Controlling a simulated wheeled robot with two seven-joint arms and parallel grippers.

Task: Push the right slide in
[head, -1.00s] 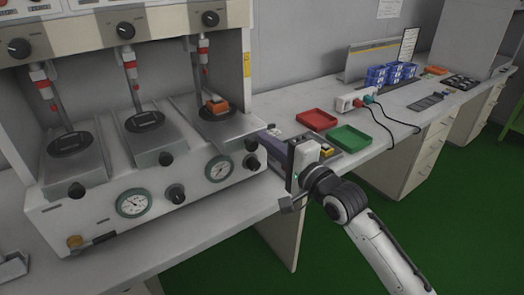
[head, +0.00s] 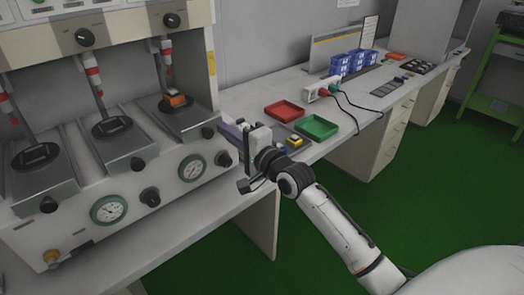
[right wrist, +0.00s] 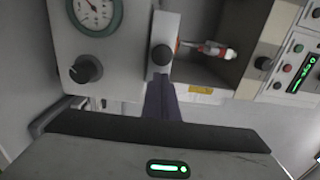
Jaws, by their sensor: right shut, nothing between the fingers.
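The machine has three grey slides side by side. The right slide (head: 183,122) sticks out over the front panel, with a round black knob (head: 198,132) on its front. An orange-topped part (head: 176,100) sits on it under the right plunger. My right gripper (head: 226,130) is shut and empty, just right of the slide's front, pointing toward the machine. In the right wrist view, the dark fingers (right wrist: 162,102) reach toward the slide's front (right wrist: 166,30) and its knob (right wrist: 161,55). I cannot tell whether they touch. My left gripper is not in view.
The middle slide (head: 120,142) and left slide (head: 38,182) also stick out. Gauges and knobs line the machine's front. A red tray (head: 285,110), a green tray (head: 316,127) and a yellow-topped part (head: 294,141) lie right of my gripper. Blue bins (head: 352,63) stand farther back.

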